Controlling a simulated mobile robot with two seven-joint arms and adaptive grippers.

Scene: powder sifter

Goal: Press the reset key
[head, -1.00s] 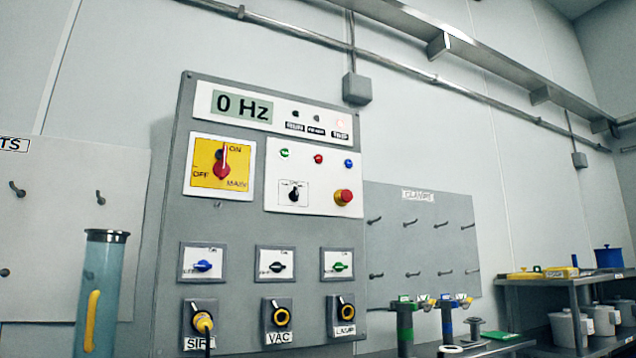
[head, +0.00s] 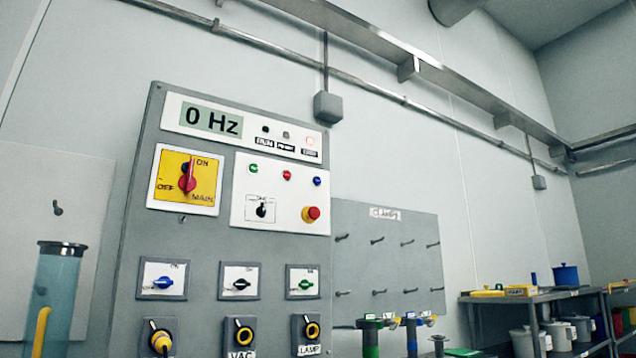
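A grey control panel (head: 200,238) stands upright in the head view, left of centre. Its display (head: 211,120) reads 0 Hz, and a red lamp (head: 310,141) is lit beside it. Below are a green button (head: 253,168), a red button (head: 287,175) and a blue button (head: 317,181). No reset label is readable on them. A red emergency knob (head: 310,214) and a small black selector (head: 261,211) sit lower on the same white plate. The red main switch (head: 187,182) on its yellow plate points up toward ON. Neither gripper shows.
A clear blue tube (head: 58,295) stands left of the panel. A pegboard (head: 388,258) with hooks hangs to the right, with clamps (head: 391,322) below it. A shelf (head: 530,297) with pots is at far right. A yellow plug (head: 160,341) sits in the lower left socket.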

